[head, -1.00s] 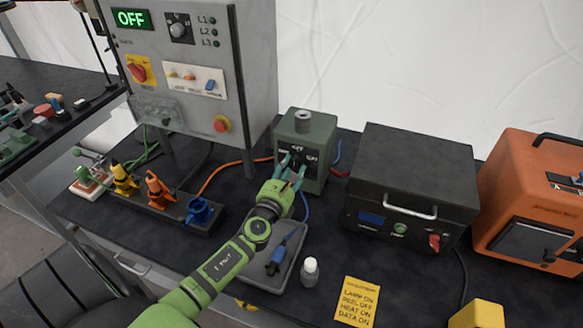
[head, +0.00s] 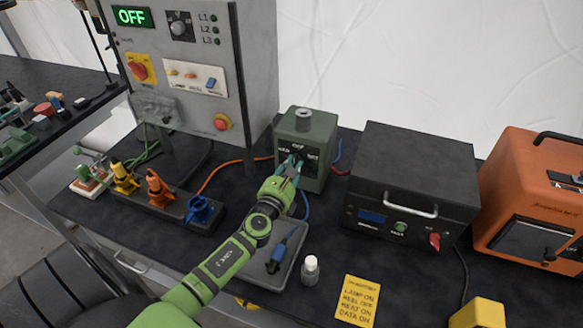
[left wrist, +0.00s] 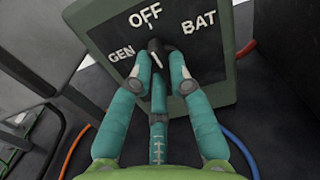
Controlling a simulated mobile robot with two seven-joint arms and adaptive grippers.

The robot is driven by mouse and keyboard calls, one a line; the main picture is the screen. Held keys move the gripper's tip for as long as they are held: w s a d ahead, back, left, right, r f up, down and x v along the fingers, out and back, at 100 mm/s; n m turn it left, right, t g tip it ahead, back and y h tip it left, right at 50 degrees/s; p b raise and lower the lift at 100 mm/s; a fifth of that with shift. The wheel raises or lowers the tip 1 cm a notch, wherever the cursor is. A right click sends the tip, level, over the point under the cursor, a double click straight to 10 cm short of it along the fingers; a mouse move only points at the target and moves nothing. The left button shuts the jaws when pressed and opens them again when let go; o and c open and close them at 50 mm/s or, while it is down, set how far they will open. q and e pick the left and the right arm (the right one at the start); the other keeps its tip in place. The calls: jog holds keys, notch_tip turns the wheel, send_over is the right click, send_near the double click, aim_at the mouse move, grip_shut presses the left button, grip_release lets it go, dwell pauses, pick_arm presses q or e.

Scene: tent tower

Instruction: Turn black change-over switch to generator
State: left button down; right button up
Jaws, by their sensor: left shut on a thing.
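The black change-over switch knob (left wrist: 157,46) sits on the black front plate (left wrist: 110,35) of a green box (head: 318,130). The plate reads OFF at the top, GEN on the left and BAT on the right in the left wrist view. A white mark shows on the knob, roughly in line with OFF. My left gripper (head: 290,163) is at the box front; in the left wrist view its teal fingers (left wrist: 159,66) are shut on the knob from both sides and hide part of it. My right gripper is not in view.
A grey tray (head: 283,268) with a blue-handled tool and a white bottle (head: 310,269) stand in front of the box. A black unit (head: 410,180) is to the right. A row of coloured plugs (head: 155,190) and a grey control cabinet (head: 205,70) are to the left.

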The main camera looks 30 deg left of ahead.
pick_arm(q)
jog(key=n+b, duration=0.1)
jog(key=n, duration=0.2)
jog(key=n+b, duration=0.1)
jog(key=n, duration=0.3)
jog(key=n+b, duration=0.1)
jog(key=n, duration=0.2)
jog(key=shift+a+f+n, duration=0.1)
jog(key=shift+f+n, duration=0.25)
jog(key=shift+n, duration=0.05)
jog(key=shift+n+b, duration=0.3)
jog(key=c, duration=1.1)
grip_release()
jog(key=shift+c, duration=0.2)
jog(key=v, duration=1.2)
